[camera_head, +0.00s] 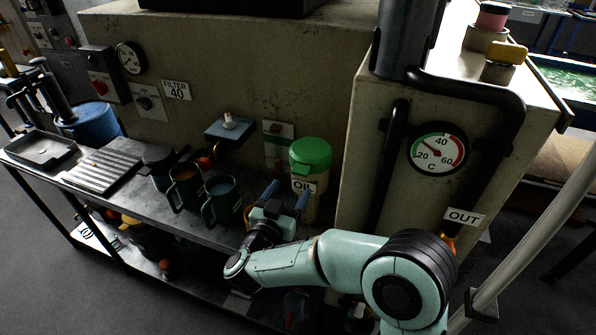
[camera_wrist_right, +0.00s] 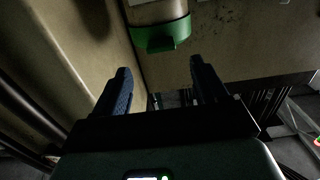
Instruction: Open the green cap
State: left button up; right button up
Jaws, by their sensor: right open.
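The green cap (camera_head: 311,153) sits on top of a pale container labelled OIL (camera_head: 303,184), which stands at the right end of the shelf against the machine. In the right wrist view the green cap (camera_wrist_right: 161,37) shows near the top, with a small tab facing my gripper. The cap looks closed on the container. My right gripper (camera_head: 287,193) is open, with its two blue fingers in front of the container and below cap level. In the wrist view the right gripper (camera_wrist_right: 161,78) has nothing between its fingers, and the cap is beyond the tips. My left gripper is out of view.
Two dark green mugs (camera_head: 221,203) stand left of my right gripper. A small blue platform (camera_head: 230,128) juts from the machine wall behind them. The machine's beige block with a temperature dial (camera_head: 437,148) rises close on the right. A ribbed tray (camera_head: 103,170) lies farther left.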

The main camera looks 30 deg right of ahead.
aim_at(299, 174)
jog(key=p+x, duration=0.1)
jog(key=x, duration=0.6)
jog(key=shift+w, duration=0.2)
grip_shut()
